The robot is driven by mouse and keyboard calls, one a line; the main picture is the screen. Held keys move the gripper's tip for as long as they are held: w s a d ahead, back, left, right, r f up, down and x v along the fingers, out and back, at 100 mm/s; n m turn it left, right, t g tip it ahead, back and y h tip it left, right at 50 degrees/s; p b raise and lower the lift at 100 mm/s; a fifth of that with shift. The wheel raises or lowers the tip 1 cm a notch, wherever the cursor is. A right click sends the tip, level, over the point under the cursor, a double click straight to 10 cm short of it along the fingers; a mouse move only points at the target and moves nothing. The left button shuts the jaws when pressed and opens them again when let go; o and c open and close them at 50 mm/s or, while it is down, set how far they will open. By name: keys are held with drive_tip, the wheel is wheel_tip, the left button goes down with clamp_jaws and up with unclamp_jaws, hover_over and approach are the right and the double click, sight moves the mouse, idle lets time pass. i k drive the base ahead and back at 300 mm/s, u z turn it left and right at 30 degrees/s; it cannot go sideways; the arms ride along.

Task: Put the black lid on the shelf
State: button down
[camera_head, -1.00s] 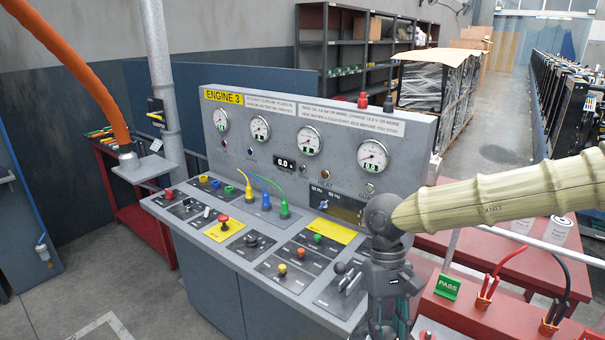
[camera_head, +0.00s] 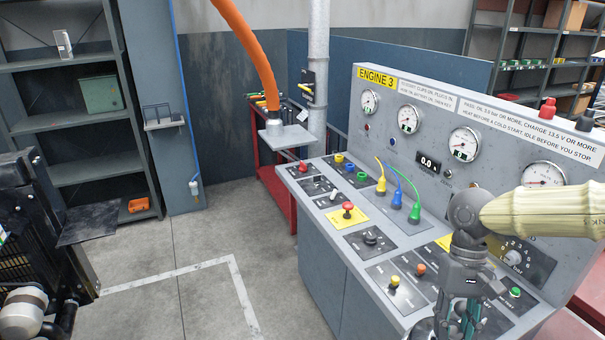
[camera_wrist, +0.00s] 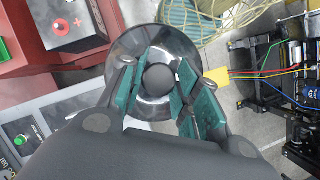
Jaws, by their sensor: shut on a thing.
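The black lid (camera_wrist: 160,40) is round, dark and glossy, with a round knob in its middle. My gripper (camera_wrist: 157,82) is shut on the knob, its green-padded fingers on either side, in the wrist view. A grey shelf unit (camera_head: 88,173) with several boards stands at the left. Another dark shelf rack (camera_head: 520,62) stands at the far right back.
The Engine 3 console (camera_head: 335,255) with knobs and gauges fills the right. A black engine (camera_head: 40,250) stands at the lower left. A green box (camera_head: 100,93) and an orange item (camera_head: 138,205) are on the left shelf. Grey floor between is clear.

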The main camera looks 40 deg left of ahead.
sight(97, 227)
drive_tip(key=u, duration=2.35)
drive_tip(key=i, duration=2.4)
drive_tip(key=u, duration=0.25)
